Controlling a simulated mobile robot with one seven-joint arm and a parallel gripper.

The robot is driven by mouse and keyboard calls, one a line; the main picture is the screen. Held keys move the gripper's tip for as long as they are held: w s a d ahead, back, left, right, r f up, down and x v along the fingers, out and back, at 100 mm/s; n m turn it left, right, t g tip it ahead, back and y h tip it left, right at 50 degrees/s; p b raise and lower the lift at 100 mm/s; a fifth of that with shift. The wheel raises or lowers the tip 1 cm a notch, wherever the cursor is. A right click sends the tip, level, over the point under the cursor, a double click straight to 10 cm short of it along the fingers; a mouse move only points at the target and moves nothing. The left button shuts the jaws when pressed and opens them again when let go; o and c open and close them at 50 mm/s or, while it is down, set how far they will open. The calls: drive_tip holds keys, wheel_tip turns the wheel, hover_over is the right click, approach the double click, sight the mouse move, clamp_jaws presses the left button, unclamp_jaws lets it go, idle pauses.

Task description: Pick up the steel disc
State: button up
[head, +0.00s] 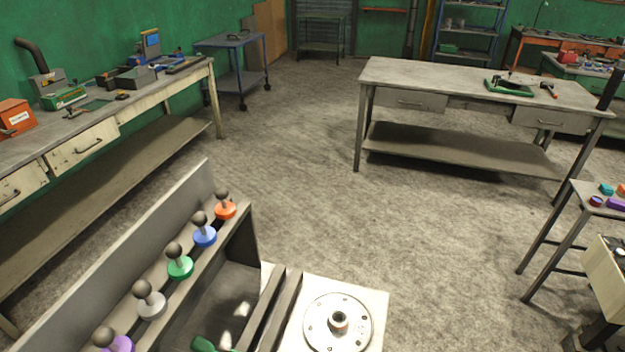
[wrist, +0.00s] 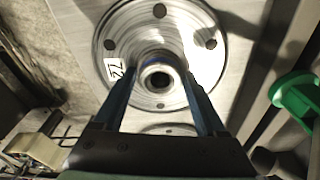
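The steel disc (head: 322,335) is a round flat flange with several holes and a raised hub in its middle. In the head view it lies on a pale plate (head: 372,301) at the bottom centre. In the wrist view the disc (wrist: 116,38) fills the top middle, with a small marked label at its left. My gripper (wrist: 160,72) shows only in the wrist view. Its two dark fingers are apart, one on each side of the hub in the picture, with nothing seen held. I cannot tell how far above the disc the fingertips are.
A rack left of the disc holds dark-knobbed pieces with coloured bases, including an orange one (head: 226,211). A green handled piece (wrist: 290,92) lies beside the disc's plate. A beige box (head: 608,272) stands at the right edge. Workbenches line the left and back; the middle floor is clear.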

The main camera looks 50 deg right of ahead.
clamp_jaws()
drive_tip(key=shift+w+d+r, duration=0.1)
drive_tip(key=shift+r, duration=0.05)
drive_tip(key=shift+r, duration=0.15)
drive_tip(key=shift+r+b, duration=0.3)
drive_tip(key=shift+r, duration=1.1)
drive_tip(key=shift+s+d+r, duration=0.1)
drive_tip(key=shift+s+r, duration=0.05)
drive_tip(key=shift+s, duration=0.15)
drive_tip(key=s+d+b, duration=0.1)
drive_tip(key=s+d, duration=0.2)
drive_tip(key=s, duration=0.5)
drive_tip(key=s+d+b, duration=0.2)
drive_tip(key=s+d, duration=0.1)
drive_tip(key=s, duration=0.5)
drive_tip(key=shift+d, duration=0.35)
drive_tip(key=shift+r, duration=0.2)
